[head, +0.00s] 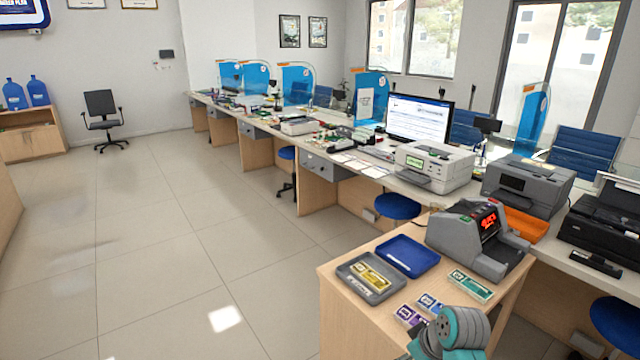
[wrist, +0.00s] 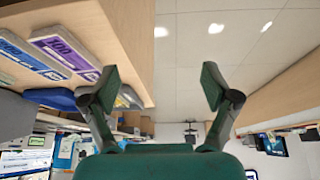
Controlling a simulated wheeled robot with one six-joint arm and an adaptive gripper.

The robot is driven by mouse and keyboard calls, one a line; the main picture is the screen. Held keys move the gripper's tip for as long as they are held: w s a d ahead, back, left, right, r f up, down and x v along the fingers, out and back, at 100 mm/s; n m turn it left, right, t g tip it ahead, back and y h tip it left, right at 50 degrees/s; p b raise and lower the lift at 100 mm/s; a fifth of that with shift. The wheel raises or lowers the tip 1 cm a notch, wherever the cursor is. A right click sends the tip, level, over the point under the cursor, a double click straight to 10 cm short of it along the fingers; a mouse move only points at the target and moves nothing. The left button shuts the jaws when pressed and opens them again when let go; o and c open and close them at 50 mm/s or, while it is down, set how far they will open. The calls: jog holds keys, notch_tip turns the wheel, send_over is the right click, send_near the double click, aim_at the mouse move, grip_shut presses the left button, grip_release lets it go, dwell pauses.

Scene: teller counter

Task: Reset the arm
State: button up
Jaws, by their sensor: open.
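My gripper (wrist: 160,88) is open in the wrist view, its two dark green fingers spread apart. Nothing is between the fingers; pale floor tiles show past them. The left finger is in front of the edge of a small wooden table (wrist: 135,30). In the head view, the grey and teal end part of my arm (head: 462,328) is at the table's front right. I cannot make out the fingertips there.
On the table (head: 345,300) are a grey tray (head: 388,293) with a yellow banknote bundle, a blue tray (head: 408,256), a grey counting machine (head: 480,240), and purple (head: 408,316), blue (head: 430,303) and green (head: 470,286) bundles. Open floor (head: 180,260) lies left.

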jog(key=s+a+f+m+t, duration=0.2)
jog(key=s+f, duration=0.9)
jog(key=f, duration=0.1)
jog(key=s+f+m+t+h, duration=0.2)
jog(key=s+f+t, duration=0.1)
jog(key=s, duration=0.8)
jog(key=s+r+m+t, duration=0.1)
jog(key=s+r, duration=0.2)
jog(key=s, duration=0.4)
jog(key=s+r+m+t, duration=0.1)
jog(key=s+r, duration=0.1)
jog(key=s, duration=0.6)
jog(key=s+r+t, duration=0.3)
jog(key=s+r, duration=0.8)
jog(key=r, duration=0.2)
jog(key=shift+r+h, duration=0.2)
jog(key=shift+h, duration=0.1)
